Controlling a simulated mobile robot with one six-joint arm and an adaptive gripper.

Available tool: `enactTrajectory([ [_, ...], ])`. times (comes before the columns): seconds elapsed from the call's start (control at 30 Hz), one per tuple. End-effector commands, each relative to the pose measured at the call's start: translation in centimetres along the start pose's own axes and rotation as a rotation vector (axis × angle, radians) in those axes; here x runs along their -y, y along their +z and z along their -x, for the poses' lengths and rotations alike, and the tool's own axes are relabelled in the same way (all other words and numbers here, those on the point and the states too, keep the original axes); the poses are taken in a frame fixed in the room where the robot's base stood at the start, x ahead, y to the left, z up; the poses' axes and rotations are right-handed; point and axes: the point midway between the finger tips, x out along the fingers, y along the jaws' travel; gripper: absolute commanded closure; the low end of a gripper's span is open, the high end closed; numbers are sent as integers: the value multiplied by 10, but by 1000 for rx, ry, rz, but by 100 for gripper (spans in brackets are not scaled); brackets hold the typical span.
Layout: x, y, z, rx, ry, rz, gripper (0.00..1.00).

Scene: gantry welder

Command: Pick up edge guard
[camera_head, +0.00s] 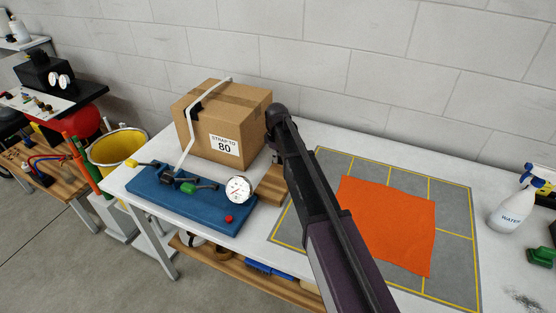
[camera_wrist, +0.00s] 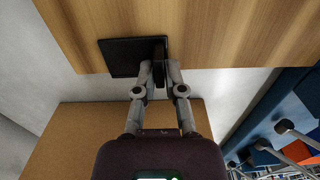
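The edge guard (camera_wrist: 122,57) is a black angled piece in the wrist view. Its flat plate lies over a wooden block (camera_wrist: 220,30), and an upright flange stands between my fingers. My gripper (camera_wrist: 159,72) has its fingertips close together, one on each side of that flange, apparently touching it. In the head view my arm hides the gripper and this guard. The wooden block (camera_head: 271,186) shows there, partly covered by my arm. Another black guard (camera_head: 195,110) sits under the white strap on the cardboard box's top edge.
The cardboard box (camera_head: 245,113) marked 80 stands close to the block. A blue strapping fixture (camera_head: 165,193) with a round gauge (camera_head: 238,190) is left of it. An orange cloth (camera_head: 400,225) lies on the grey mat (camera_head: 455,204); a spray bottle (camera_head: 508,212) stands at right.

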Motion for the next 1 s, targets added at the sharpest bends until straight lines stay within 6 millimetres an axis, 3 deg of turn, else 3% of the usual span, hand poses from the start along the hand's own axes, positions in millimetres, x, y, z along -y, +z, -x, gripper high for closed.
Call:
enactTrajectory([
  [0.57, 0, 0, 3, 0, 0, -1, 100],
  [1.0, 0, 0, 34, 0, 0, -1, 100],
])
